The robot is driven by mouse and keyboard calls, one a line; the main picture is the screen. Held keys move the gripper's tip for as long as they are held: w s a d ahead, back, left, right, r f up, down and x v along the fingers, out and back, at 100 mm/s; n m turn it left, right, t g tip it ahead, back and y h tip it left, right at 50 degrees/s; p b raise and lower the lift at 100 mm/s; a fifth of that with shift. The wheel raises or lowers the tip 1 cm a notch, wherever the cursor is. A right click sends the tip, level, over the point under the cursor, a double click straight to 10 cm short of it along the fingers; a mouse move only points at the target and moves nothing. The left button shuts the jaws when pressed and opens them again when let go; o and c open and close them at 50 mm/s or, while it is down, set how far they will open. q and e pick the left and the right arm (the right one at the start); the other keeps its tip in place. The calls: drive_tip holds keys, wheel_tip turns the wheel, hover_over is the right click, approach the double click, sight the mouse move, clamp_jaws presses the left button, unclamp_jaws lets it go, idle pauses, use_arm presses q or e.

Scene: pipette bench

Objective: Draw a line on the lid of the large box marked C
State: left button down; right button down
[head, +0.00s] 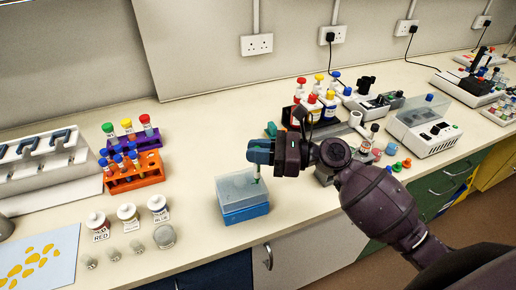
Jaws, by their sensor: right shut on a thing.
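A box with a blue base and a pale translucent lid (236,186) stands near the front edge of the bench. I cannot read any letter on it. My right gripper (259,153) is above the back right part of the lid, shut on a slim green marker (257,178) that points down. The marker's lower end is at or just above the lid; I cannot tell if it touches. Most of the marker is hidden by the gripper. No line shows clearly on the lid. My left gripper is not in view.
An orange rack (135,184) of capped tubes stands to the left, with small bottles in front of it. A bottle rack (316,117) and loose coloured caps lie behind and right of my arm. The bench left of the box is partly clear.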

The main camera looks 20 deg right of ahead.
drive_tip(key=shift+a+f+p, duration=0.1)
drive_tip(key=shift+a+p, duration=0.1)
drive_tip(key=shift+p, duration=0.1)
idle(0.5)
drive_tip(key=shift+a, duration=0.1)
idle(0.7)
drive_tip(key=shift+a+p, duration=0.1)
drive_tip(key=shift+p, duration=0.35)
drive_tip(key=shift+a, duration=0.15)
drive_tip(key=shift+p, duration=0.35)
idle(0.7)
drive_tip(key=shift+r+p, duration=0.2)
drive_tip(key=shift+p, duration=0.1)
idle(0.6)
idle(0.6)
drive_tip(key=shift+r, duration=0.15)
